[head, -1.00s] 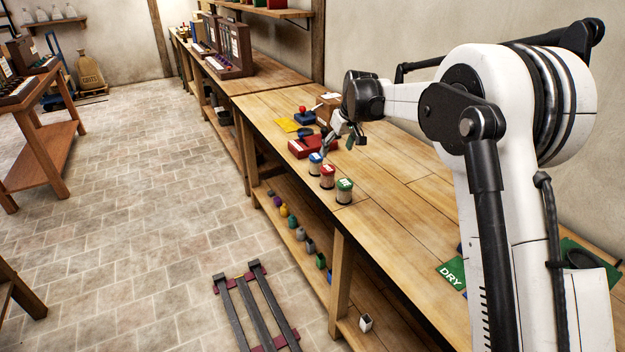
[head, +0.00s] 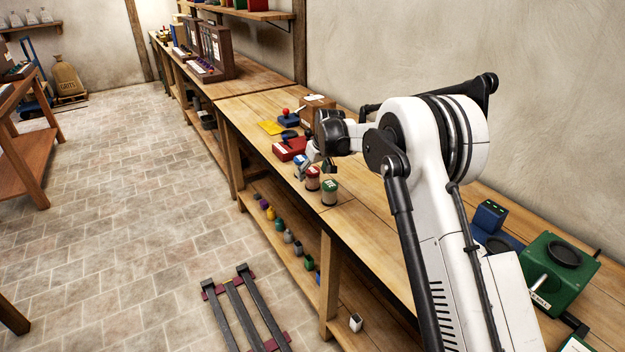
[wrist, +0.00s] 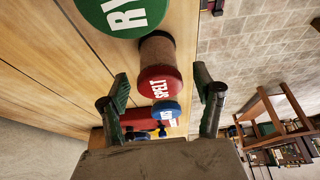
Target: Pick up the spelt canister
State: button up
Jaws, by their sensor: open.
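The spelt canister (wrist: 160,82) has a red lid lettered SPELT and a brownish body. In the wrist view its lid shows between the two fingers of my open gripper (wrist: 161,86), with gaps at both sides. The spelt canister (head: 312,179) stands upright on the bench in the head view, between a blue-lidded and a green-lidded canister. My gripper (head: 317,164) is just above and beside it there, and partly hides the blue-lidded one. I cannot tell whether a finger touches the canister.
The green-lidded rye canister (wrist: 124,12) and the blue-lidded canister (wrist: 166,110) stand close on either side. A red object (head: 289,149) lies farther along the bench (head: 370,225). A green machine (head: 557,275) stands at the right. Bare bench lies in front of the canisters.

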jog(key=shift+w+a+f, duration=0.1)
jog(key=shift+w+f, duration=0.1)
jog(key=shift+f, duration=0.45)
jog(key=c, duration=1.4)
jog(key=shift+r, duration=0.2)
